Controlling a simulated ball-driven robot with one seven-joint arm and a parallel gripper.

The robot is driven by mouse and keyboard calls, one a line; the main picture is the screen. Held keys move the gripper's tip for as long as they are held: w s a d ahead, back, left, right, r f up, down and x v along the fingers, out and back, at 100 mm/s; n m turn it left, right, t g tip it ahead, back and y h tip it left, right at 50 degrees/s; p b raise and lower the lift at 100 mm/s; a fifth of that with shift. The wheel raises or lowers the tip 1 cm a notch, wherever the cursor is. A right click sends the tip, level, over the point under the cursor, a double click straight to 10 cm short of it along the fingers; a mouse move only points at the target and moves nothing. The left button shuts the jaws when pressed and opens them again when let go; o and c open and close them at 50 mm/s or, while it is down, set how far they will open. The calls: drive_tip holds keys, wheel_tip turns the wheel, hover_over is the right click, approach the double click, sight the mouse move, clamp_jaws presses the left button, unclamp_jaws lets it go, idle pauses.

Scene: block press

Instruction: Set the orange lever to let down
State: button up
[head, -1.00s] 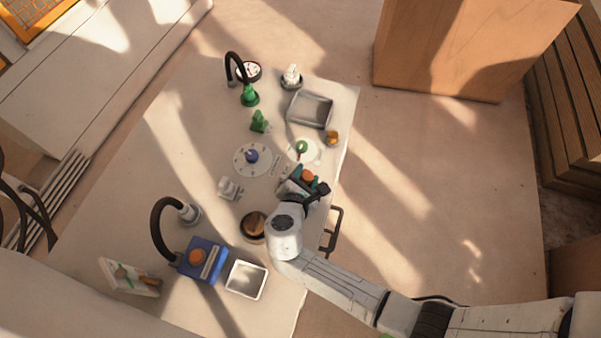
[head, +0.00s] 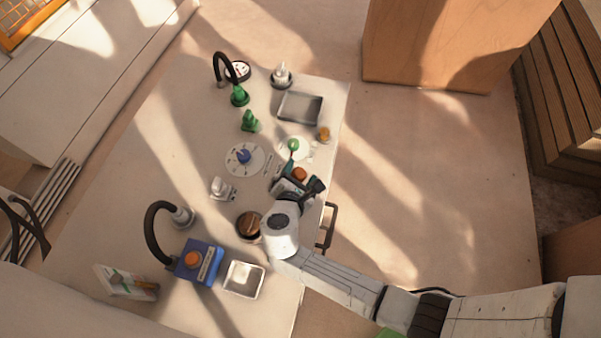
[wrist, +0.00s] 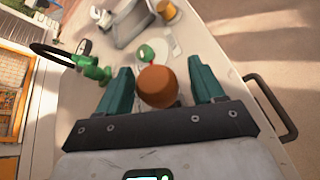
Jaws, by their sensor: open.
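An orange round knob (head: 299,174), which looks like the top of the orange lever, stands near the right edge of the table. It also shows in the wrist view (wrist: 157,86), between the two teal fingers. My gripper (wrist: 159,70) is open, one finger on each side of the knob, with a visible gap on both sides. In the head view my gripper (head: 300,179) covers part of the lever. The lever's shaft, base and any position marks are hidden, so I cannot tell its setting.
A white dial with a blue knob (head: 243,157) and a green knob (head: 293,145) are close by. A grey tray (head: 300,108) and an orange-yellow cylinder (head: 324,134) lie beyond. A blue box (head: 199,262) stands nearer. A dark handle (head: 328,226) juts from the table's right edge.

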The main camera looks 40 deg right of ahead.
drive_tip(key=v, duration=1)
drive_tip(key=shift+s+a+r, duration=0.15)
drive_tip(key=shift+s+a, duration=0.05)
drive_tip(key=shift+d, duration=0.1)
drive_tip(key=s+d+f+m+g+y, duration=0.25)
drive_tip(key=s+d+m+g, duration=0.35)
drive_tip(key=s+d+m, duration=0.3)
drive_tip(key=s+r+m+y, duration=0.2)
drive_tip(key=s+m+y, duration=0.4)
drive_tip(key=m, duration=0.5)
drive_tip(key=shift+s+d+r+g+y, duration=0.25)
drive_tip(key=shift+s+d+g+y, duration=0.15)
drive_tip(key=shift+y, duration=0.25)
